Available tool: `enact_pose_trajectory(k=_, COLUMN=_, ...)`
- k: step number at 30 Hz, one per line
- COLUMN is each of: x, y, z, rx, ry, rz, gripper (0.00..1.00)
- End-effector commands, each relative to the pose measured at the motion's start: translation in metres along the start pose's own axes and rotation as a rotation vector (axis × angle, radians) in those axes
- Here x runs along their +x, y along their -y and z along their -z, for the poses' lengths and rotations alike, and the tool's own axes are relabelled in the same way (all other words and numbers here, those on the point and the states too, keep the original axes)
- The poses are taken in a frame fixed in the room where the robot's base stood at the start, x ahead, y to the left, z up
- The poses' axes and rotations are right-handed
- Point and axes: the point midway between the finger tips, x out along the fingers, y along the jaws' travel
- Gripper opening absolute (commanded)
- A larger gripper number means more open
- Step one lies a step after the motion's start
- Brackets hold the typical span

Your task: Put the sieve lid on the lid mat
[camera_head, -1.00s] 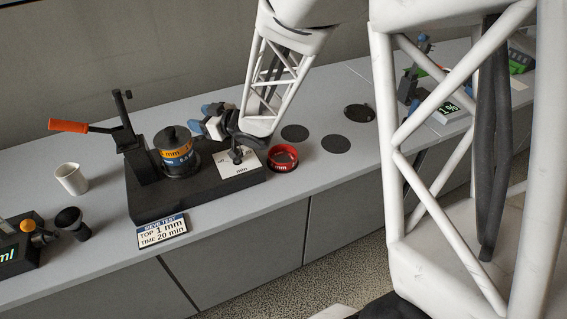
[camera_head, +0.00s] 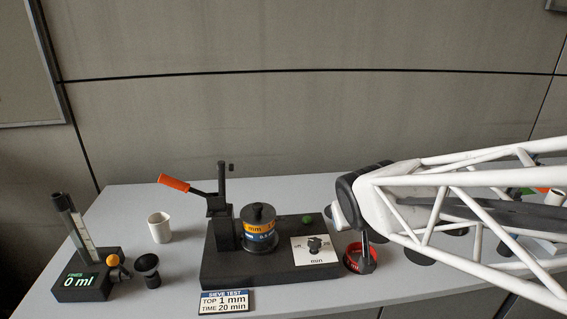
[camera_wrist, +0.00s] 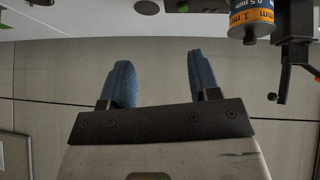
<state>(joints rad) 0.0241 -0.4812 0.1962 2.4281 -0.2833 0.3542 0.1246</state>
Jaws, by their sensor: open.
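The black sieve lid (camera_head: 258,212) with a small knob sits on top of the sieve stack (camera_head: 259,230), which has an orange and a blue band. The lid also shows upside down at the upper right of the wrist view (camera_wrist: 249,36). My gripper (camera_wrist: 163,80) has its two blue fingers apart with nothing between them. In the head view it is right of the stack, above the right end of the black machine, its fingertips mostly hidden. Dark round mats lie on the bench to the right, one of them (camera_head: 420,258) partly behind my arm. I cannot tell which is the lid mat.
The black shaker base (camera_head: 270,272) carries an upright lever with an orange handle (camera_head: 174,183) left of the stack, and a dial plate (camera_head: 315,250). A white cup (camera_head: 160,227) stands left.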

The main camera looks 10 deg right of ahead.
Motion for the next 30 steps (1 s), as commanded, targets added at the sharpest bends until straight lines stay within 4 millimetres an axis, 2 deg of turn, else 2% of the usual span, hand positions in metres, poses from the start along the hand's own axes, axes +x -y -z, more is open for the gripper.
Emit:
enact_pose_trajectory(k=1, x=-0.014, y=0.001, z=-0.012, rx=0.016, ry=0.041, rz=0.002, gripper=0.56)
enact_pose_trajectory(k=6, x=-0.054, y=0.007, z=-0.055, rx=0.068, ry=0.201, rz=0.032, gripper=0.56)
enact_pose_trajectory(k=13, x=-0.096, y=0.021, z=-0.100, rx=0.106, ry=0.363, rz=0.095, gripper=0.56)
enact_pose_trajectory(k=19, x=-0.110, y=0.026, z=-0.114, rx=0.114, ry=0.415, rz=0.122, gripper=0.56)
enact_pose_trajectory(k=26, x=-0.110, y=0.026, z=-0.115, rx=0.114, ry=0.419, rz=0.123, gripper=0.56)
enact_pose_trajectory(k=28, x=-0.110, y=0.026, z=-0.115, rx=0.114, ry=0.418, rz=0.123, gripper=0.61)
enact_pose_trajectory(k=30, x=-0.110, y=0.026, z=-0.114, rx=0.114, ry=0.418, rz=0.122, gripper=0.61)
